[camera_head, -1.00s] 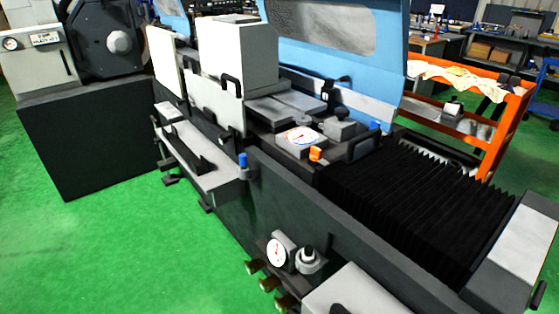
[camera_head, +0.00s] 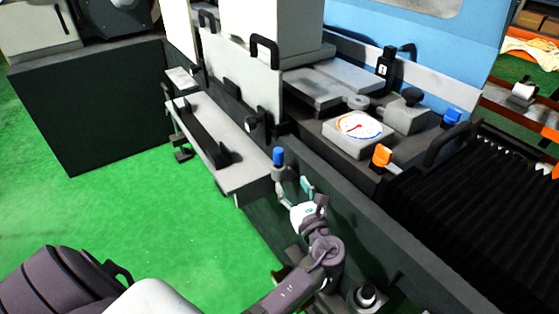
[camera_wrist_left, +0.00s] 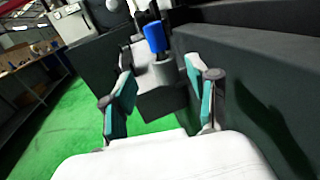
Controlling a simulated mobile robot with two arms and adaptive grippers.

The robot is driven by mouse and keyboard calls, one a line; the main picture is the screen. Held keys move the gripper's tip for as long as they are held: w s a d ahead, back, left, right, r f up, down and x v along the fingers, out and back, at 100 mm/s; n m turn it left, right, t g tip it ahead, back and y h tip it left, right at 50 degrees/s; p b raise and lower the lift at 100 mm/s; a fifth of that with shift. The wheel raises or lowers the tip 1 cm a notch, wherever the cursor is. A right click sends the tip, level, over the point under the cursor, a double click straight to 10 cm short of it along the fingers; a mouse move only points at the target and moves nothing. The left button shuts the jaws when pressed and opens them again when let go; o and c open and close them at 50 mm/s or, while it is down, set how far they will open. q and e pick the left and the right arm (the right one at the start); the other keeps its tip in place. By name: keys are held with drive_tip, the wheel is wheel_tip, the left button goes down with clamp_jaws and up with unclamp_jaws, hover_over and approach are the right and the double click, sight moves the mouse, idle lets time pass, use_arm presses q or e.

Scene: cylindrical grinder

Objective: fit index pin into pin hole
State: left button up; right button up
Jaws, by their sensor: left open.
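The index pin appears to be the blue-topped pin (camera_head: 278,156), standing upright in a grey socket (camera_head: 279,173) at the end of the machine's front shelf. In the left wrist view, the blue top (camera_wrist_left: 155,37) and grey socket (camera_wrist_left: 164,73) show between and beyond the fingers. My left gripper (camera_head: 293,187) is open and empty, just below and in front of the pin. Its teal-padded fingers (camera_wrist_left: 161,80) do not visibly close on anything. I cannot make out the pin hole for certain. My right gripper is out of view.
A grey ledge (camera_head: 222,150) runs left of the pin. Dark machine walls lie close by on the right. Green floor is clear at left.

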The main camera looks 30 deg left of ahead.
sight(280, 162)
use_arm(q)
drive_tip(key=x, duration=0.6)
drive_tip(key=shift+a, duration=0.15)
drive_tip(key=x, duration=0.4)
drive_tip(key=shift+w+r+p, duration=0.15)
drive_tip(key=shift+r+p, duration=0.2)
drive_tip(key=shift+w+a+f, duration=0.1)
drive_tip(key=shift+w+a, duration=0.2)
drive_tip(key=shift+a, duration=0.15)
clamp_jaws()
